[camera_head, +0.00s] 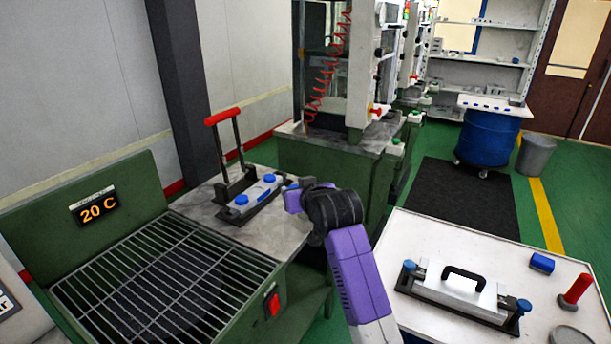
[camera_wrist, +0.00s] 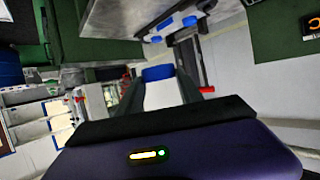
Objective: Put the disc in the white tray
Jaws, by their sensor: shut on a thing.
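My gripper (camera_head: 293,188) is at the end of my purple arm, at the right edge of the grey bench top. It points left, beside the mould with blue knobs. In the wrist view, a white shape with a blue end (camera_wrist: 157,73) stands out in front of my gripper. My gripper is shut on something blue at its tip. I cannot tell whether this is the disc, as it is small and partly hidden. No separate disc can be made out for sure. No white tray can be told for certain.
The mould (camera_head: 255,198) and a red-handled lever (camera_head: 222,117) stand on the bench, behind the wire grate (camera_head: 150,280). On the white table (camera_head: 430,235) at right are a block with a black handle (camera_head: 462,280), a blue block (camera_head: 542,262) and a red-handled stamp (camera_head: 575,292).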

